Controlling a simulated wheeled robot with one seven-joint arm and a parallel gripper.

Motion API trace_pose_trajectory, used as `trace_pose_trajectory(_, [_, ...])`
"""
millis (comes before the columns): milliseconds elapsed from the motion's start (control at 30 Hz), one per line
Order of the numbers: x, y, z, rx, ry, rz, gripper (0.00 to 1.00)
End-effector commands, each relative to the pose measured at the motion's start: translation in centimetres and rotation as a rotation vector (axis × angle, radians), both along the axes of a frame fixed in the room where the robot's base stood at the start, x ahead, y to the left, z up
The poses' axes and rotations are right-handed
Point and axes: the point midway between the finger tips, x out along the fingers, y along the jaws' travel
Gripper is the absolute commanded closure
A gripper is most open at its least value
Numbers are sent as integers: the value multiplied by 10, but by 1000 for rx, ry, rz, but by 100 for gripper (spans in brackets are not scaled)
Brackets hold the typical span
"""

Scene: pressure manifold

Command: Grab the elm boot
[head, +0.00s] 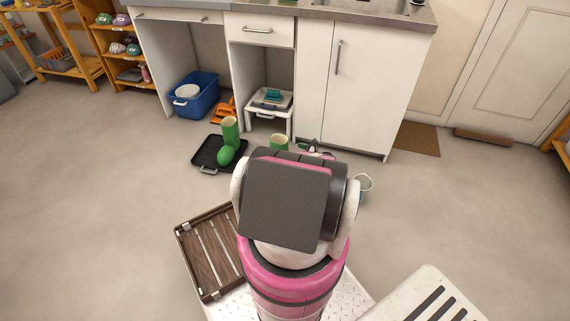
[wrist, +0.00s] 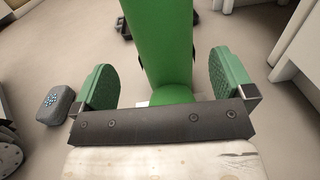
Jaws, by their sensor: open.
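A tall green boot (wrist: 160,45) fills the middle of the wrist view, its foot (wrist: 172,95) nearest my gripper. My gripper (wrist: 165,84) is open, with one green pad on each side of the boot and a visible gap on both sides. In the head view the top of a green boot (head: 279,142) shows just beyond my arm, which hides the rest of it and my fingers. No label shows which boot is the elm one.
A grey block (wrist: 57,105) lies on the floor left of my gripper. White cabinets (head: 360,85) stand behind, with a small white stool (head: 268,110) and a blue bin (head: 193,95). A slatted wooden rack (head: 208,252) is at the left. Open floor lies on both sides.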

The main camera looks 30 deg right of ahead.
Motion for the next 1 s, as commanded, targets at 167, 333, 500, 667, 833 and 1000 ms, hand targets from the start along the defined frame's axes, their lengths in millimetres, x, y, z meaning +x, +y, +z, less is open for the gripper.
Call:
trace_pose_trajectory(167, [19, 14, 1, -2, 0, 4, 0])
trace_pose_trajectory(333, [38, 28, 2, -3, -1, 3, 0])
trace_pose_trajectory(500, [46, 34, 3, -4, 0, 3, 0])
trace_pose_trajectory(667, [60, 43, 7, -5, 0, 4, 0])
trace_pose_trajectory(833, [80, 56, 9, -4, 0, 4, 0])
trace_pose_trajectory(1000, [86, 61, 9, -4, 1, 3, 0])
